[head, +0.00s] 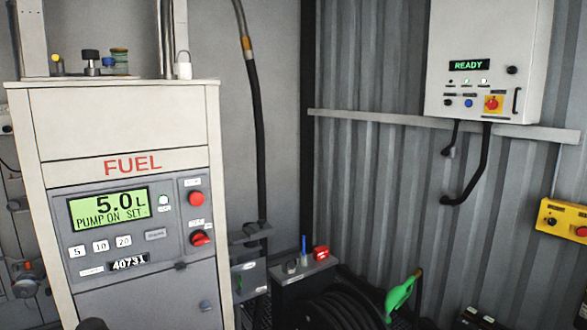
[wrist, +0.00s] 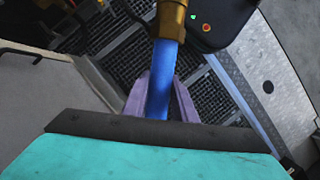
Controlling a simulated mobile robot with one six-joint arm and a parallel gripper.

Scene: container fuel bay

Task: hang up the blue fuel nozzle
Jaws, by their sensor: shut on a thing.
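The blue fuel nozzle (wrist: 164,70) shows in the wrist view as a blue tube with a brass-coloured end (wrist: 171,18) at the top. My gripper (wrist: 160,98) has its two pale purple fingers on either side of the blue tube and is shut on it. The nozzle's lower part is hidden behind the dark bar and teal body of my wrist. Neither my gripper nor the blue nozzle can be made out in the head view. The fuel dispenser (head: 125,125) stands at left, its display (head: 108,208) reading 5.0 L. Grey brackets (head: 250,233) sit at its right side.
A black hose (head: 258,130) hangs beside the dispenser. A hose reel (head: 340,310) and a green nozzle (head: 402,295) are low at centre right. A control box (head: 480,95) reading READY and a yellow box (head: 562,220) are on the wall. The wrist view shows dark floor grating (wrist: 215,95).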

